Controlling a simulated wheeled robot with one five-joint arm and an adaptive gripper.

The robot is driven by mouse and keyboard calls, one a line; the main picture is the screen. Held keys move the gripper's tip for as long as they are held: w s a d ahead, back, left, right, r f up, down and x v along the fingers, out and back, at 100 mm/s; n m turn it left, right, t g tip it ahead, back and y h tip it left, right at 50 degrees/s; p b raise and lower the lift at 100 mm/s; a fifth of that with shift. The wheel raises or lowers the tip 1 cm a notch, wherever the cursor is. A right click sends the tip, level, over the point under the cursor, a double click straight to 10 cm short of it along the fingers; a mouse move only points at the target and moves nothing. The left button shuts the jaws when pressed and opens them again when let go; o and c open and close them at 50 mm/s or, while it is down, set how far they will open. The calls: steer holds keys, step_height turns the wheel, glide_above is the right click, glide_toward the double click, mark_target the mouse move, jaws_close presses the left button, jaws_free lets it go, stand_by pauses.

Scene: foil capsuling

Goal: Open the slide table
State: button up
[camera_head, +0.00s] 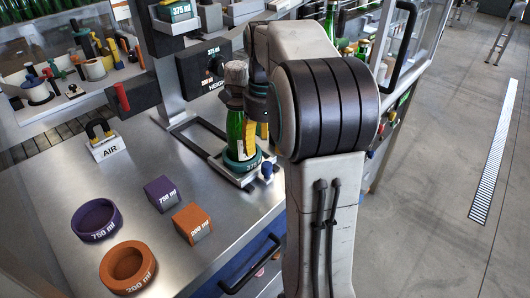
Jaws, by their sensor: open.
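The slide table appears to be the small metal plate (236,179) on the steel worktop, at the front end of a rectangular rail frame (186,128). A teal ring marked 375 (241,166) sits on it, with a green bottle (235,135) upright inside the ring. A small blue knob (267,170) shows at the plate's right side. My gripper (260,115) is beside the bottle's upper right, partly hidden by my own arm. It is open; whether it touches the bottle cannot be told.
A purple ring (97,219), an orange ring (127,268), a purple block (162,194) and an orange block (192,222) stand on the worktop. A black HEIGHT unit (205,72) rises behind the bottle. Open floor lies right.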

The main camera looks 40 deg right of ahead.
steer(key=shift+r, duration=0.7)
steer(key=shift+a, duration=0.2)
steer(key=s+a+f+n+t, duration=0.1)
steer(key=s+a+f+n, duration=0.1)
steer(key=s+a+n, duration=0.5)
steer(key=s+a+f+n+t+p, duration=0.1)
steer(key=s+a+n, duration=0.6)
steer(key=n, duration=1)
steer(key=shift+s+a+f+n+t, duration=0.4)
steer(key=shift+s+f+t, duration=0.15)
steer(key=shift+f+t, duration=0.3)
